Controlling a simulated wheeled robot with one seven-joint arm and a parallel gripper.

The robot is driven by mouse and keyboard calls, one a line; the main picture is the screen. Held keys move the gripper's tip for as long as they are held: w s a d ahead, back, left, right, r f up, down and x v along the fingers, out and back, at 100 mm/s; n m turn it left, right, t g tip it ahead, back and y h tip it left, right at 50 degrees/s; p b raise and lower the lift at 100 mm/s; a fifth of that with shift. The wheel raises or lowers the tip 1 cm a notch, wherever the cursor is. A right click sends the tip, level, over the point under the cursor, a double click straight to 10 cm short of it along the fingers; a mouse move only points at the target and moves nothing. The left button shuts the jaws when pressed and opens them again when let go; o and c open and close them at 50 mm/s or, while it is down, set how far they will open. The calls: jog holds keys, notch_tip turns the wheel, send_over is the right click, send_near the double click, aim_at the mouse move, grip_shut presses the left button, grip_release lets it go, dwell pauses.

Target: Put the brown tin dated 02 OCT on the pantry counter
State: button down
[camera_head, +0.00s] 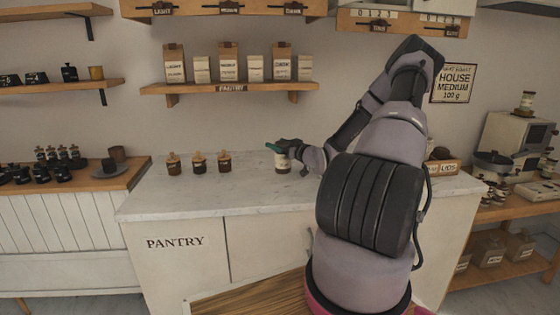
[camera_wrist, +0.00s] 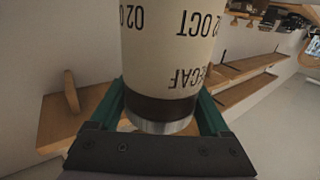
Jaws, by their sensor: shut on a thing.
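The tin (camera_wrist: 165,50) fills the upper middle of the wrist view. It has a cream label printed 02 OCT and DECAF, upside down in that view, a dark brown band and a metal-coloured end. My gripper (camera_wrist: 165,115) has its green fingers closed on the tin's two sides. In the head view my gripper (camera_head: 272,147) holds the tin (camera_head: 282,164) upright over the marble pantry counter (camera_head: 240,195), toward its back middle. The tin's base looks at or just above the counter surface; I cannot tell whether it touches.
Several small brown-topped jars (camera_head: 197,163) stand on the counter left of the tin. A pantry shelf (camera_head: 230,87) with bags and boxes hangs above. A box marked LIDS (camera_head: 446,167) stands at the counter's right. The front of the counter is clear.

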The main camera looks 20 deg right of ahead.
aim_at(278, 155)
jog(key=shift+f, duration=2.3)
jog(key=shift+f, duration=0.1)
grip_release()
